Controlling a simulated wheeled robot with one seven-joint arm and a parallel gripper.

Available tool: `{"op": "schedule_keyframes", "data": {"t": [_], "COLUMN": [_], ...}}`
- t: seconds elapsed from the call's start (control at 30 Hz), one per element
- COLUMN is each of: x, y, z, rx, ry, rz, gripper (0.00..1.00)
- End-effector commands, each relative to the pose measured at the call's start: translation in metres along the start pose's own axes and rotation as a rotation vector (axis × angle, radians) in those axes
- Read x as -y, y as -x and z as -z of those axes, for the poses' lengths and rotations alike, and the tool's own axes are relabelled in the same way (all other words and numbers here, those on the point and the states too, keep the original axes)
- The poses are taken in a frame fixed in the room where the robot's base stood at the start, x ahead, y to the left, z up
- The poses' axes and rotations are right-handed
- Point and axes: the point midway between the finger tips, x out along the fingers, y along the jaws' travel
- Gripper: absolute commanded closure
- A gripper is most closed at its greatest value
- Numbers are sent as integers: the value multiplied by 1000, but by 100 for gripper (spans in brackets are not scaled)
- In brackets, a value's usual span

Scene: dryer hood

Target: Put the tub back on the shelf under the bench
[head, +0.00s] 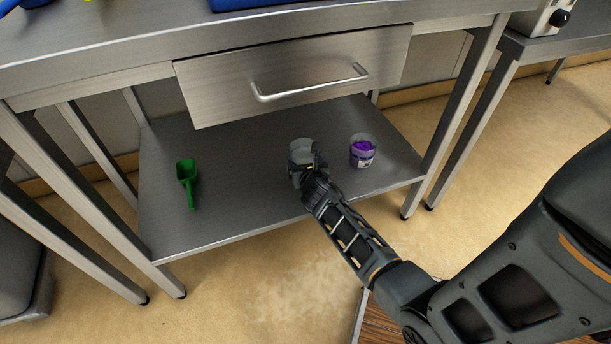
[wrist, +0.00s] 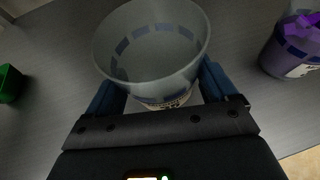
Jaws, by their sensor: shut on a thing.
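A clear grey tub (head: 301,149) is at the lower shelf (head: 240,190) under the steel bench (head: 130,50). My gripper (head: 307,170) reaches in from the front right and is shut on the tub. In the wrist view the tub (wrist: 152,50) stands upright between the blue fingers (wrist: 160,98), and it looks empty. I cannot tell whether its base touches the shelf.
A tub with purple contents (head: 363,151) stands to the right on the shelf. A green scoop (head: 187,182) lies to the left. A drawer with a bar handle (head: 310,85) hangs above. Bench legs (head: 455,120) flank the shelf.

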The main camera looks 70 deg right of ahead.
Motion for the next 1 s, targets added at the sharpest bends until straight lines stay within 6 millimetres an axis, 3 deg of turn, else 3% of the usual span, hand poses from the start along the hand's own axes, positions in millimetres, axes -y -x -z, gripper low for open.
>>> {"op": "schedule_keyframes", "data": {"t": [0.23,0.67,0.7,0.83,1.0], "x": [1,0,0,1,1], "y": [-15,-17,-17,-16,-16], "z": [31,35,35,34,34], "rx": [-1,-1,-1,-1,-1], "ry": [0,0,0,0,0], "rz": [2,0,0,0,0], "gripper": [56,56,14,1,0]}}
